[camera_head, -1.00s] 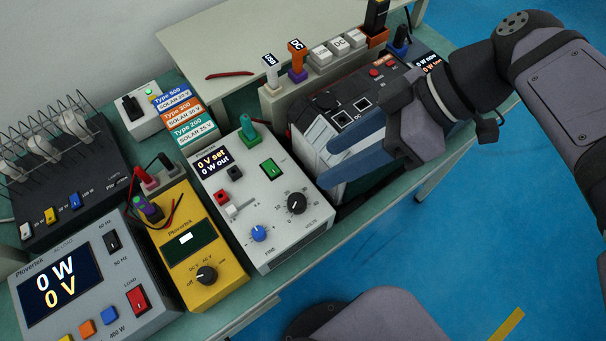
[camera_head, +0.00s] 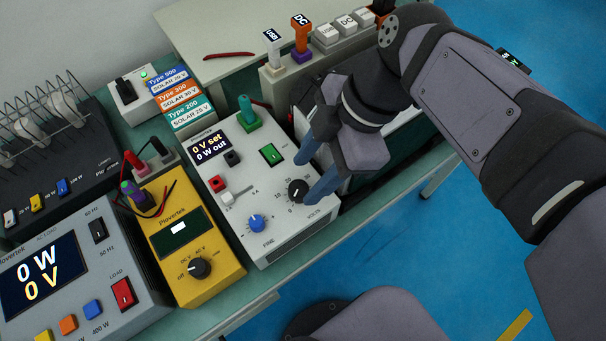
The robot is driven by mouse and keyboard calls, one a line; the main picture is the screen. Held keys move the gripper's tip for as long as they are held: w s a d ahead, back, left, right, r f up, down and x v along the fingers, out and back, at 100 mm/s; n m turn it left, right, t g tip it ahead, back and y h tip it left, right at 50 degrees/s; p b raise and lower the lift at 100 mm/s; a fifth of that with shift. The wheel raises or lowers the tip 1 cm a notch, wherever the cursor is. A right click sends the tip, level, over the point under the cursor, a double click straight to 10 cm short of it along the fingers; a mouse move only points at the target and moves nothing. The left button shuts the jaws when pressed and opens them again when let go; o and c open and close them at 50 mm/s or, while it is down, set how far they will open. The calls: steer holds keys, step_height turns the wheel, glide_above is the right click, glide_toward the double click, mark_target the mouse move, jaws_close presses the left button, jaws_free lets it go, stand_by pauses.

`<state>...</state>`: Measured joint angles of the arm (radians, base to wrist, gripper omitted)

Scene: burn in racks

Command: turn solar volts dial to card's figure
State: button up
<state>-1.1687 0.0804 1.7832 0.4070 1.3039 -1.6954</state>
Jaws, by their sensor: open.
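The solar supply (camera_head: 285,235) is a white box with a black volts dial (camera_head: 297,190) at its right front. A blue fine knob (camera_head: 257,223) sits to the dial's left. Its display (camera_head: 210,147) reads 0 V set, 0 W out. Cards (camera_head: 181,95) behind it read Type 500 SOLAR 20 V, Type 200 SOLAR 30 V, and Type 200 SOLAR 25 V. My gripper (camera_head: 312,172) is open, its blue fingers spread near the volts dial, one to the front right and one behind. Whether they touch the dial I cannot tell.
A green switch (camera_head: 271,154) and a teal-green plug (camera_head: 248,113) stand behind the dial. A yellow meter (camera_head: 190,245) and a grey load box (camera_head: 85,275) stand at left.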

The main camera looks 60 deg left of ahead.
mark_target(299, 188)
steer(key=shift+x, duration=1.85)
steer(key=c, duration=1)
steer(key=shift+c, duration=0.2)
